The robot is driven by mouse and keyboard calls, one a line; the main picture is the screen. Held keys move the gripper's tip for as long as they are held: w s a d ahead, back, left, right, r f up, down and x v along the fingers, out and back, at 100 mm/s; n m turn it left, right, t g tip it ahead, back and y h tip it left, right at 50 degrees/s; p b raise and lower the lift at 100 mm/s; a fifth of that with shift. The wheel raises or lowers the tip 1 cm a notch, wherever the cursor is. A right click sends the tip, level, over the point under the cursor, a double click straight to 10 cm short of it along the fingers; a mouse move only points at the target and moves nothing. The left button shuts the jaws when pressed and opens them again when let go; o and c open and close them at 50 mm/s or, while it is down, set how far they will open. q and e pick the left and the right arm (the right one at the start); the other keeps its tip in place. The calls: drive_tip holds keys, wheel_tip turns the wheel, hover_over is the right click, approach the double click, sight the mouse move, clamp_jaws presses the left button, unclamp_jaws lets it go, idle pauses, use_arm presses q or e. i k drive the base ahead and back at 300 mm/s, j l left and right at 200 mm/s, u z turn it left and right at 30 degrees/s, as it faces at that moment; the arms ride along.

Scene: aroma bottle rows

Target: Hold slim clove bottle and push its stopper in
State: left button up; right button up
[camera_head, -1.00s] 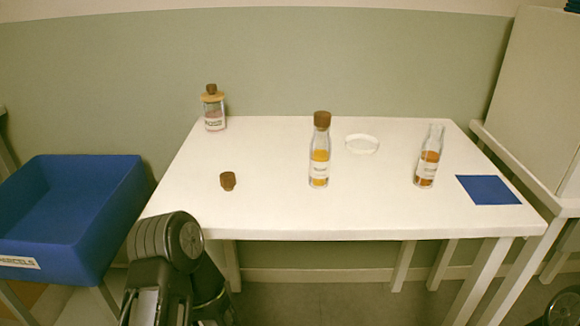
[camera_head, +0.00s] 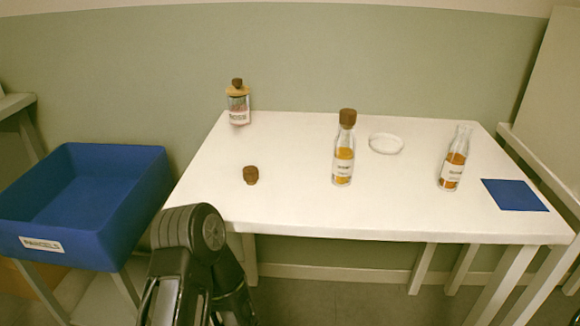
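A slim clear bottle (camera_head: 454,160) with orange-brown contents and an open neck stands upright at the right of the white table. Another slim bottle (camera_head: 343,160), with yellow-orange contents, stands in the middle with a brown stopper (camera_head: 347,117) in its neck. The labels are too small to read, so I cannot tell which is clove. A loose brown stopper (camera_head: 250,175) rests on the table at the left. Neither gripper is in view; only a black arm part of mine shows at the bottom left.
A wider jar (camera_head: 238,108) with a wooden lid stands at the table's back left corner. A clear shallow dish (camera_head: 386,143) and a blue mat (camera_head: 515,195) lie on the white table (camera_head: 290,200). A blue bin (camera_head: 45,225) labelled PARCELS stands left. The table's front middle is clear.

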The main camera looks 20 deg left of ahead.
sight(458, 150)
drive_tip(key=k, duration=0.6)
drive_tip(key=z, duration=2.3)
drive_tip(key=k+j, duration=1.7)
drive_tip(key=k, duration=0.15)
